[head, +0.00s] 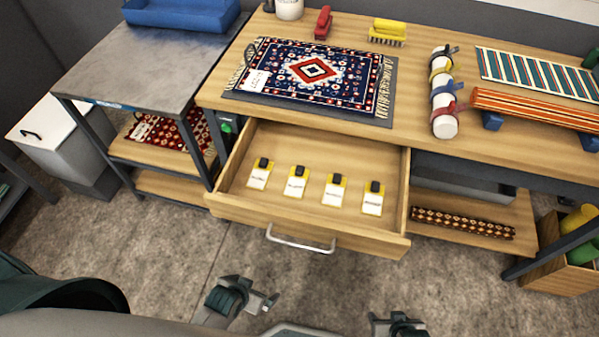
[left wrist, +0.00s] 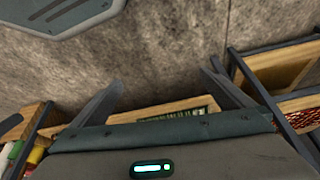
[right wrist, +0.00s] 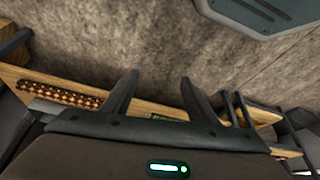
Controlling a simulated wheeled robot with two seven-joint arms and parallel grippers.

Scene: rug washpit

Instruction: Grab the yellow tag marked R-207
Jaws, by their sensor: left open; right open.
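Several yellow tags with white labels and black clips lie in a row in the open drawer (head: 300,237). They are a far-left tag (head: 259,176), a second tag (head: 296,184), a third tag (head: 334,193) and a far-right tag (head: 373,200). Their print is too small to read, so I cannot tell which is R-207. My left gripper (head: 252,291) is open and empty over the floor in front of the drawer; its fingers show in the left wrist view (left wrist: 161,78). My right gripper (head: 398,319) is open and empty, further right; its fingers show in the right wrist view (right wrist: 159,77).
The drawer has a metal handle (head: 300,241) on its front. Above it, the wooden bench (head: 420,70) bears a patterned rug (head: 312,72) with a white label, brushes and rolled rugs. A metal-topped table (head: 150,70) stands left. The floor before the drawer is clear.

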